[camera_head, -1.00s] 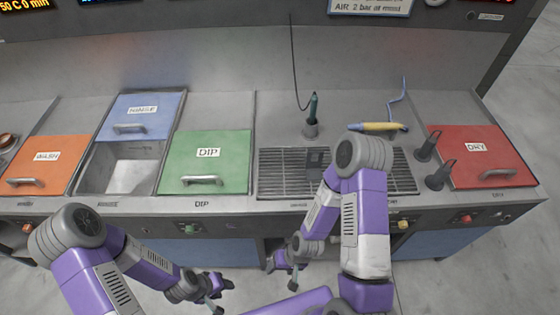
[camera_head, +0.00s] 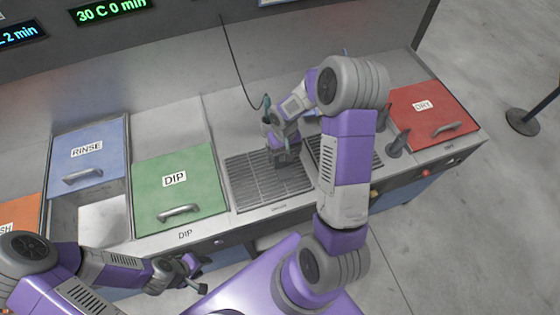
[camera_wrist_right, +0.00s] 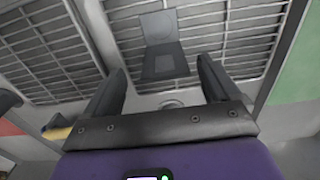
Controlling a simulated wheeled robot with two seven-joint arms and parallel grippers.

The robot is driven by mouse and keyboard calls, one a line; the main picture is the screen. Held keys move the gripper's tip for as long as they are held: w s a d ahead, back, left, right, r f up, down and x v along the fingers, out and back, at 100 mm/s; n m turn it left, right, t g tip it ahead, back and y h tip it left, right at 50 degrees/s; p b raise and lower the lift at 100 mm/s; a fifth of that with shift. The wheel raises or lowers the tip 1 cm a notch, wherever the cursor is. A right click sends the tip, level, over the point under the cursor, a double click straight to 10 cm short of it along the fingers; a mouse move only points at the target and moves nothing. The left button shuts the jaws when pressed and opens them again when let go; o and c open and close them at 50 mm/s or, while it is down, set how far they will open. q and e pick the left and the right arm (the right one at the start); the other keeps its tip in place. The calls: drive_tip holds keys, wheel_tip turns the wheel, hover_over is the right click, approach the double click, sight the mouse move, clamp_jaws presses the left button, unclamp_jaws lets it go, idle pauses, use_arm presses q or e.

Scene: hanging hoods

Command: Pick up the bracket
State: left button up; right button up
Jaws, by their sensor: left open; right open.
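The bracket (camera_wrist_right: 164,48) is a small grey angled plate lying on the slotted grate in the right wrist view. It shows ahead of and between the fingers of my right gripper (camera_wrist_right: 160,70), which is open with nothing held. In the head view my right gripper (camera_head: 283,160) is low over the left grate and hides the bracket there. I cannot tell how much height is left between fingers and bracket. My left gripper (camera_head: 190,272) is open and empty, in front of the counter below the DIP tank.
The left grate (camera_head: 245,188) is bordered by the green DIP lid (camera_head: 178,200). A dark holder with a corded tool (camera_head: 266,112) stands behind it. Dark upright holders (camera_head: 398,143) and the red DRY lid (camera_head: 425,108) are at right. A yellow tool (camera_wrist_right: 57,132) shows in the wrist view.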

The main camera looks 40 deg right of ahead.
drive_tip(key=f, duration=0.5)
drive_tip(key=shift+w+a+f, duration=0.1)
drive_tip(key=shift+w+a, duration=0.05)
drive_tip(key=shift+w, duration=0.2)
drive_tip(key=shift+s+f, duration=0.15)
drive_tip(key=c, duration=1.4)
